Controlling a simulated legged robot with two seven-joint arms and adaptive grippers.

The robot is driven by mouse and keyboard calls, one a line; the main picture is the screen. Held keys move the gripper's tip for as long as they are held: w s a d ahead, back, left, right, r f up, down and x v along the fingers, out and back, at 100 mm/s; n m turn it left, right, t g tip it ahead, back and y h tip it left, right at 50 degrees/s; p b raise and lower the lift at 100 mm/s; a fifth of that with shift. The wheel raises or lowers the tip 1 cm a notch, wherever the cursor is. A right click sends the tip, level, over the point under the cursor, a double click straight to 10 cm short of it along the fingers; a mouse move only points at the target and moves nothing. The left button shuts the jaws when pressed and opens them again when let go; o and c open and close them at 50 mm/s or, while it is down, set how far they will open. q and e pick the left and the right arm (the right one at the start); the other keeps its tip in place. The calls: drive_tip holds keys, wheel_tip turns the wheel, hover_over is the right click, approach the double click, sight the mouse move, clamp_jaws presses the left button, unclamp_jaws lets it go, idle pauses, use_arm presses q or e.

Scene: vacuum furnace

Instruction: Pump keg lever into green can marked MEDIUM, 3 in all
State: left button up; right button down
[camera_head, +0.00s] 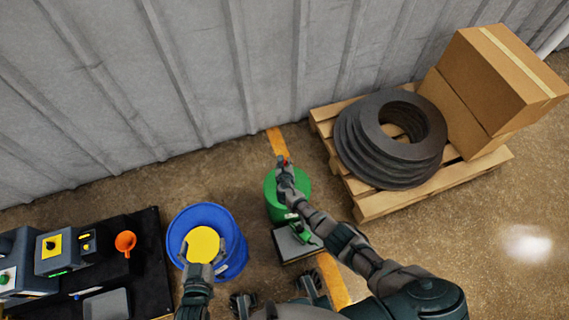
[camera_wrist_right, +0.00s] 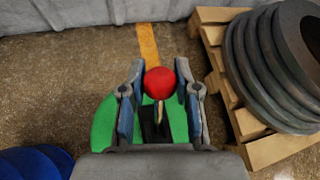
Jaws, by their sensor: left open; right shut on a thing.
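A green keg (camera_head: 272,205) stands on the floor near the wall, partly hidden by my right arm. Its lever ends in a red ball knob, clear in the right wrist view (camera_wrist_right: 160,83). My right gripper (camera_head: 284,163) is shut on the knob, with a finger on each side. A small green object (camera_head: 303,234), perhaps the can, is on a low dark stand (camera_head: 291,245) in front of the keg; no MEDIUM marking is readable. My left gripper (camera_head: 203,254) is open over the blue drum (camera_head: 237,252), close to a yellow round thing (camera_head: 202,240).
A pallet (camera_head: 375,208) with black rings (camera_head: 365,155) and cardboard boxes (camera_head: 490,85) stands at the right. A corrugated wall closes the back.

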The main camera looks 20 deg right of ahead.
drive_tip(key=shift+w+a, duration=0.1)
drive_tip(key=shift+a, duration=0.15)
drive_tip(key=c, duration=0.8)
unclamp_jaws()
drive_tip(key=shift+s+a+r, duration=0.1)
drive_tip(key=shift+s+r, duration=0.15)
drive_tip(key=shift+s, duration=0.35)
drive_tip(key=v, duration=1)
drive_tip(key=shift+s+a+r, duration=0.1)
drive_tip(key=shift+s+r, duration=0.1)
drive_tip(key=shift+s, duration=0.05)
